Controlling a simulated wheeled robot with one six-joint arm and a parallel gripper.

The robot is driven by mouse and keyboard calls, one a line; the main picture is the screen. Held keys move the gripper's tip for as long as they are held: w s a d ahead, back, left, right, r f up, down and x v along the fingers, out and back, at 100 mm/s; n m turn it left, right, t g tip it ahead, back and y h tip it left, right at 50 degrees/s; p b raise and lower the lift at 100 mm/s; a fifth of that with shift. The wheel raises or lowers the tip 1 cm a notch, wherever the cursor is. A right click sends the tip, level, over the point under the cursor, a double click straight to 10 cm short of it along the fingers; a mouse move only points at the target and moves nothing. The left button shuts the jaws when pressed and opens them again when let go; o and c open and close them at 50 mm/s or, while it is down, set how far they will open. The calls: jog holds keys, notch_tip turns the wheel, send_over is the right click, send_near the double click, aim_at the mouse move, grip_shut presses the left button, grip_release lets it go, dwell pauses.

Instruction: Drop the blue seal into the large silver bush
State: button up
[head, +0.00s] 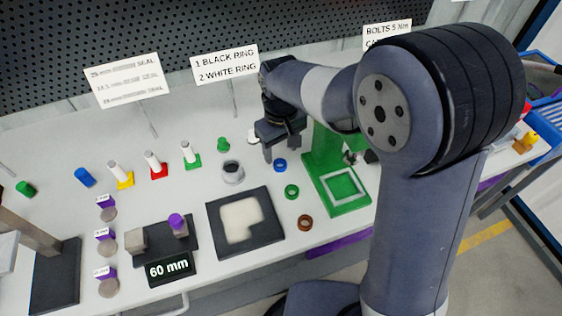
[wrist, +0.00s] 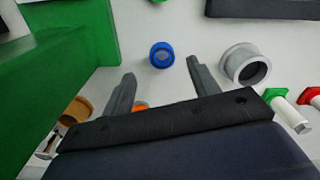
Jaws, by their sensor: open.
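The blue seal (head: 280,166) is a small ring lying on the white bench. In the wrist view the blue seal (wrist: 152,56) sits just beyond the fingertips, roughly centred between them, with its hole showing. The large silver bush (head: 232,178) is a flanged hollow cylinder on the bench, to the left of the seal. It shows in the wrist view (wrist: 232,58) to the right of the right finger, its bore open. My gripper (head: 281,157) is open and empty above the bench near the seal; it also shows in the wrist view (wrist: 161,70). Neither finger visibly touches the seal.
A green press-like fixture (head: 342,190) stands right of the seal. A green ring (head: 286,192) and a brown ring (head: 304,229) lie in front. A dark tray (head: 217,232) lies front left. Red (head: 158,174) and green (head: 191,162) pieces with white cylinders stand left of the bush.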

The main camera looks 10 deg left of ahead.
aim_at(280, 163)
notch_tip(280, 163, down, 4)
jog(key=shift+a+f, duration=0.1)
jog(key=shift+f, duration=0.15)
jog(key=shift+s, duration=0.1)
jog(key=c, duration=1.1)
